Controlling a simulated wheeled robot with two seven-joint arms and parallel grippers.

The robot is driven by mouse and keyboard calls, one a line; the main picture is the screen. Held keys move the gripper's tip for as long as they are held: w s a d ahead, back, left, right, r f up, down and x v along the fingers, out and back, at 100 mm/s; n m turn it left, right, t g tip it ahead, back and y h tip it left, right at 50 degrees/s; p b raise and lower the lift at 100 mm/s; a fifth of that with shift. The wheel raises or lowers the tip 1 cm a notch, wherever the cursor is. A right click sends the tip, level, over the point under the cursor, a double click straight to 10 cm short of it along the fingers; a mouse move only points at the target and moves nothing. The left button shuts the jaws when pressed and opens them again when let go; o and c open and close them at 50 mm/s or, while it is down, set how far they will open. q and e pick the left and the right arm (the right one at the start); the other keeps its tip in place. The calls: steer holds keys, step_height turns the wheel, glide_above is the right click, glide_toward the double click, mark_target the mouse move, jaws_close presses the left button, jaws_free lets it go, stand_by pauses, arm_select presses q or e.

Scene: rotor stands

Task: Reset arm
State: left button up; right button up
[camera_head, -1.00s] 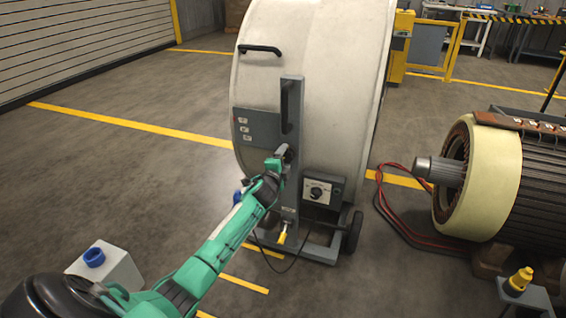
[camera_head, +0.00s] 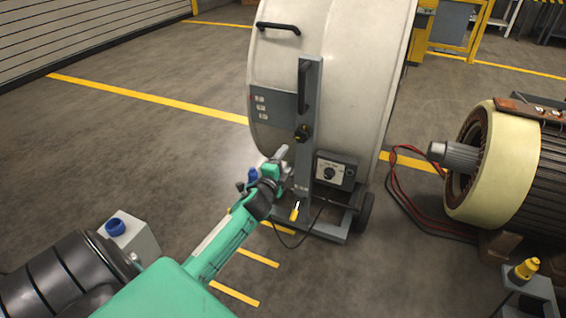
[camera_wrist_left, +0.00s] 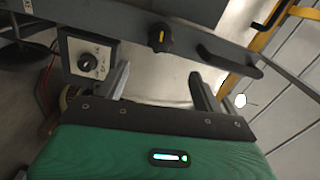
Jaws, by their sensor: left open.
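My left arm, green and black, comes in from the lower left in the head view. Its gripper (camera_head: 280,160) is in front of the grey upright of a large white drum-shaped machine (camera_head: 330,70), a little below a dark knob (camera_head: 302,133). In the left wrist view the two fingers (camera_wrist_left: 160,88) stand apart with nothing between them. The knob (camera_wrist_left: 160,38), with a yellow mark, shows beyond the fingers and apart from them. A control box with a dial (camera_wrist_left: 88,58) is at the left there. My right gripper is not in view.
The control box (camera_head: 337,171) and a wheeled base (camera_head: 330,235) are low on the machine. A motor (camera_head: 490,160) with red and black cables (camera_head: 400,200) is at the right. A box with a blue socket (camera_head: 130,235) is at lower left.

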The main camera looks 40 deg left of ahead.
arm_select(q)
steer(key=shift+s, duration=0.35)
stand_by(0.3)
